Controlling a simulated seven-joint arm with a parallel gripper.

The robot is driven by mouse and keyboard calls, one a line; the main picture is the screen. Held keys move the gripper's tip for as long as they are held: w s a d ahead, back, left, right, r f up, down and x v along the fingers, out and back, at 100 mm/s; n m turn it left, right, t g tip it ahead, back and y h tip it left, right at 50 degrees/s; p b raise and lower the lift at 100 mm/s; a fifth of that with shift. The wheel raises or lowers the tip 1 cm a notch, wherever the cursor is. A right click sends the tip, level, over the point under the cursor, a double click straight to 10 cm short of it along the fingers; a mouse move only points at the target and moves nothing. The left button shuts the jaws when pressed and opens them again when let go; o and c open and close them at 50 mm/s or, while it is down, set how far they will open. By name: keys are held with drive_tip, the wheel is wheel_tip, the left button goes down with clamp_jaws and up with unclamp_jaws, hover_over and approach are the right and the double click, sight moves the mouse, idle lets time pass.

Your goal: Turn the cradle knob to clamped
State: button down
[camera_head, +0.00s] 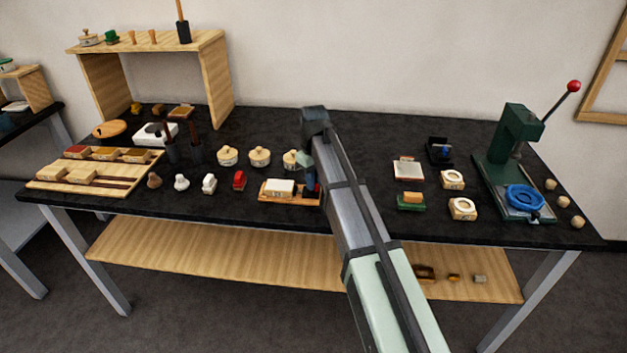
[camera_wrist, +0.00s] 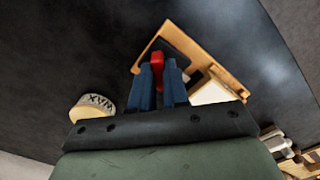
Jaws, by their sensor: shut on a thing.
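The cradle (camera_head: 292,201) is a wooden tray holding a white block (camera_head: 280,188), in front of the middle of the black bench. It also shows in the wrist view (camera_wrist: 196,49). The red knob (camera_wrist: 157,60) is at the cradle's end, near a dark recess. My gripper (camera_wrist: 159,68) has its blue fingers shut on either side of the red knob. In the head view my gripper (camera_head: 312,182) comes down at the cradle's right end and mostly hides the knob. The knob's turn setting cannot be read.
A cream jar (camera_wrist: 92,107) marked WAX stands beside the gripper. Lidded jars (camera_head: 259,156) stand behind the cradle and a red stamp-like piece (camera_head: 239,180) to its left. A green press (camera_head: 511,150) stands at the right. Small pads and blocks (camera_head: 408,170) lie right of my arm.

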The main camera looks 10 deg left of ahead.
drive_tip(key=n, duration=0.4)
drive_tip(key=shift+n, duration=2.1)
drive_tip(key=c, duration=1.1)
unclamp_jaws()
wheel_tip(320, 180, up, 14)
drive_tip(key=shift+f, duration=0.1)
